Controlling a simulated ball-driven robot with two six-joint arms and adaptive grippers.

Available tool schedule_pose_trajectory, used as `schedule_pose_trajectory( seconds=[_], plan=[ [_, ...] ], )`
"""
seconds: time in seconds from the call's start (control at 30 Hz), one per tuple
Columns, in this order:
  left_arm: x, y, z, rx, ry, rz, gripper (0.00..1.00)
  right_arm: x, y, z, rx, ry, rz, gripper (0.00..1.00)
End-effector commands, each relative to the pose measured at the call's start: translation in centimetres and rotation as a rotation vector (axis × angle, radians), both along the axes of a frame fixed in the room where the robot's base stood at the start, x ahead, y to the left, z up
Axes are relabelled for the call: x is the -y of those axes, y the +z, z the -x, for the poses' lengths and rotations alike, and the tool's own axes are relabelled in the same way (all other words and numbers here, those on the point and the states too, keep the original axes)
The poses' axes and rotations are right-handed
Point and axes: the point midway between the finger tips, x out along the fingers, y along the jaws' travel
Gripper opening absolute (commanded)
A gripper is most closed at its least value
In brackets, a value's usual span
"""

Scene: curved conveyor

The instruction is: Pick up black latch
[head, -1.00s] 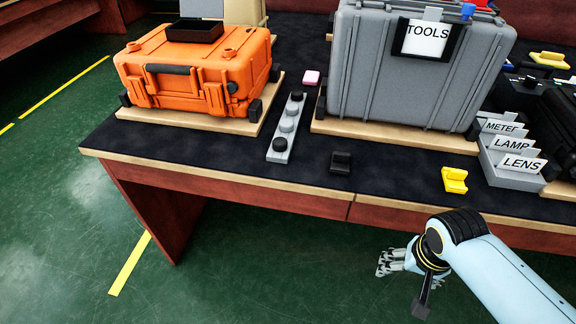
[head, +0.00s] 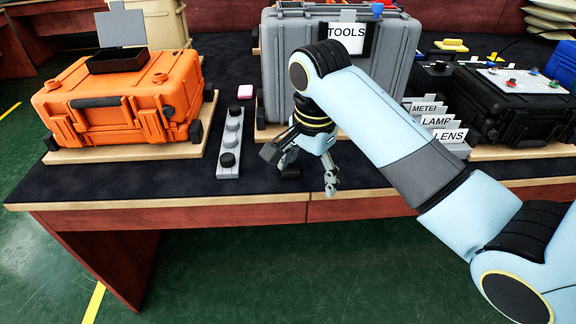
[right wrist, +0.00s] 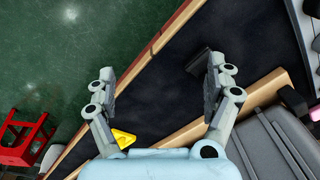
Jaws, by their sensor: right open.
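The black latch (head: 291,171) lies on the dark mat near the table's front edge, partly hidden behind my right gripper (head: 309,176). In the right wrist view the black latch (right wrist: 198,63) shows beside the right-hand finger, toward the inner side. My right gripper (right wrist: 161,72) is open and empty there, its fingers wide apart. The latch is off-centre between them, close to the one finger; whether they touch I cannot tell. My left gripper is not in view.
A grey tool case (head: 278,60) stands behind the gripper, and an orange case (head: 120,115) is at left. A grey strip with black knobs (head: 230,145) lies between them. Label holders (head: 450,146) stand at right. A yellow latch (right wrist: 123,138) shows in the wrist view.

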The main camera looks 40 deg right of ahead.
Motion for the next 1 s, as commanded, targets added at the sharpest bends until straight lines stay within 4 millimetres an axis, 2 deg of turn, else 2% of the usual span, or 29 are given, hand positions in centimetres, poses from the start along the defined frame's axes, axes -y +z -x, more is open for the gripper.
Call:
schedule_pose_trajectory(
  seconds=[0.3,0.47,0.57,0.83,1.0],
  plan=[
    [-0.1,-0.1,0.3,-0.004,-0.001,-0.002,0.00,0.7,6.3,-6.7,-0.045,-0.569,-0.061,0.87],
    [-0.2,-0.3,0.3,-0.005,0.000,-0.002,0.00,0.8,8.0,-8.0,-0.065,-0.736,-0.072,0.87],
    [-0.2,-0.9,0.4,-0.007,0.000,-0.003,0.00,0.8,7.5,-8.0,-0.070,-0.758,-0.073,0.87],
    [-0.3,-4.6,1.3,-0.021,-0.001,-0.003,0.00,0.8,3.2,-7.9,-0.071,-0.755,-0.073,0.87],
    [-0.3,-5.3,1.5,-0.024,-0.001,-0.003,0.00,0.8,2.1,-7.9,-0.069,-0.755,-0.073,0.87]
  ],
)
